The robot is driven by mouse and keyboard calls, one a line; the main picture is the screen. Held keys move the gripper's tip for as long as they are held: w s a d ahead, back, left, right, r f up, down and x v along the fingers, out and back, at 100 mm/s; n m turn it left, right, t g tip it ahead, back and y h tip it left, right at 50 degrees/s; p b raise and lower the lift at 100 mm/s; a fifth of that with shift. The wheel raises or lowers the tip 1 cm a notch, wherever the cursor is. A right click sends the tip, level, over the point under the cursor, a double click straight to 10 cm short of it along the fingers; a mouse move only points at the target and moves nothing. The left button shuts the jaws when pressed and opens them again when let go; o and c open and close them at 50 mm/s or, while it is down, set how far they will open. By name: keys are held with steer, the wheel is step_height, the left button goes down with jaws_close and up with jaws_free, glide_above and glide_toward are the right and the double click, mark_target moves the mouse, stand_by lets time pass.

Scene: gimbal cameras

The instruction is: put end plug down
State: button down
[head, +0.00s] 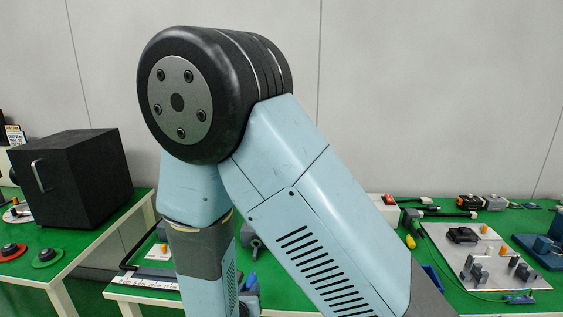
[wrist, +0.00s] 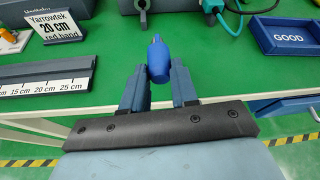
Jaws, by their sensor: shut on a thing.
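The end plug (wrist: 158,60), a blue rounded piece with a narrow tip, shows in the wrist view between the fingertips of my gripper (wrist: 158,80). My gripper is shut on it, one finger on each side. The plug is over the front part of the green table (wrist: 115,62), close to its front edge. I cannot tell whether it touches the table top.
In the wrist view a ruler (wrist: 45,88) and a "Yarrowtek 20 cm red band" card (wrist: 55,25) stand left. A blue "GOOD" tray (wrist: 288,38) lies right. In the head view a black box (head: 75,180) is left and a grey plate (head: 455,232) with parts is right.

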steer(key=w+d+r+h, duration=0.1)
steer(key=w+d+r, duration=0.2)
steer(key=w+d, duration=1.1)
steer(key=w+d+r+m, duration=0.1)
steer(key=w+d+r, duration=0.3)
steer(key=w+d, duration=1.1)
steer(key=d, duration=0.3)
steer(key=shift+m+h, duration=0.3)
steer(key=shift+h, duration=0.1)
steer(key=shift+w+a+r, duration=0.1)
